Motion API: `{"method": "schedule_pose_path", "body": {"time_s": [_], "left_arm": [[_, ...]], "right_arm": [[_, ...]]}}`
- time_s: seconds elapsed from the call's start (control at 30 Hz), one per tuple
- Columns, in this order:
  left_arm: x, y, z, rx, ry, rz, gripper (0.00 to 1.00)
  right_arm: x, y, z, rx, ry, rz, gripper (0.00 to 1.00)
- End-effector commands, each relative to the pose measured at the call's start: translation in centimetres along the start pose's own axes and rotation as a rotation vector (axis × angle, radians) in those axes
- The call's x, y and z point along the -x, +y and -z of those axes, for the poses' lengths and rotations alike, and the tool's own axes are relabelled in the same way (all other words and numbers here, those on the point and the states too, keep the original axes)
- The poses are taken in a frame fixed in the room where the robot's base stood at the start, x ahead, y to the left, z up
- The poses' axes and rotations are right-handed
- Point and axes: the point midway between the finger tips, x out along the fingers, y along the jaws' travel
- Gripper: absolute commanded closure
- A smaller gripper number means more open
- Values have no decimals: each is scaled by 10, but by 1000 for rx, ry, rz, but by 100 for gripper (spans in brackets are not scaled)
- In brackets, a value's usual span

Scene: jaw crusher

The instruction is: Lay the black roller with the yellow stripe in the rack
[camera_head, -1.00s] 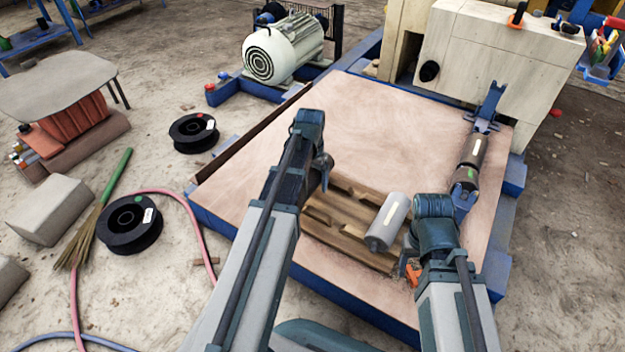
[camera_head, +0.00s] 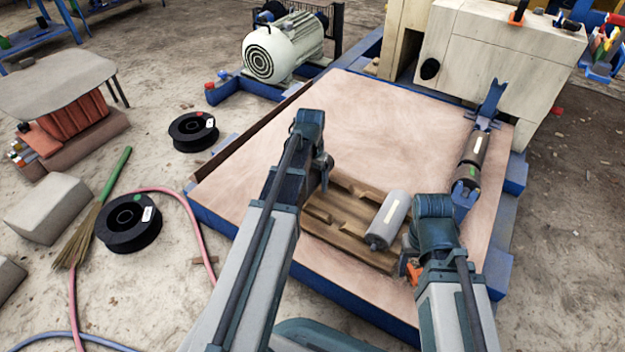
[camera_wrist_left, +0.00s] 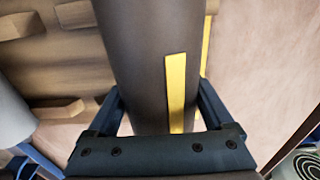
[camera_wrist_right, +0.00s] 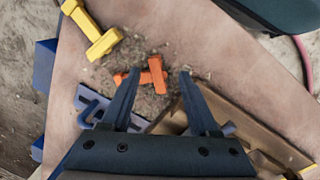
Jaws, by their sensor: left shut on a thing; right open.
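The black roller (camera_wrist_left: 145,50) with the yellow stripe (camera_wrist_left: 175,90) fills the middle of the left wrist view. My left gripper (camera_wrist_left: 158,95) is shut on it, one finger on each side. In the head view my left forearm hides most of this grip. A wooden slatted frame (camera_head: 340,234) with small raised blocks lies beside it. A blue stand (camera_head: 492,98) with a V-shaped end stands at the right and carries a dark roller (camera_head: 474,150) with a pale label. I cannot tell which one is the rack. My right gripper (camera_wrist_right: 159,74) is open and empty.
A grey roller (camera_head: 388,220) lies on the wooden frame. Orange (camera_wrist_right: 150,76) and yellow (camera_wrist_right: 95,32) pieces lie below my right gripper in its wrist view. The pinkish platform top (camera_head: 375,120) is clear behind the frame. A pale machine block (camera_head: 500,60) stands at the back right.

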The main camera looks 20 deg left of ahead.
Motion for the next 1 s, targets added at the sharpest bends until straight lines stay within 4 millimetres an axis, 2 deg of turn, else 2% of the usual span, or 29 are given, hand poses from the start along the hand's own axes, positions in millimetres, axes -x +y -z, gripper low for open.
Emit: {"method": "schedule_pose_path", "body": {"time_s": [0.6, 0.63, 0.7, 1.0], "left_arm": [[-14, 0, -1, 0, 0, 0, 100], [-12, 0, 0, 0, 0, 0, 9], [-12, 0, 0, 0, 0, 0, 0], [-11, 0, 0, 0, 0, 0, 0]], "right_arm": [[-14, -1, 1, 0, 0, 0, 39], [-12, -1, 1, 0, 0, 0, 39], [-12, -1, 1, 0, 0, 0, 39], [-11, -1, 1, 0, 2, 0, 39]]}}
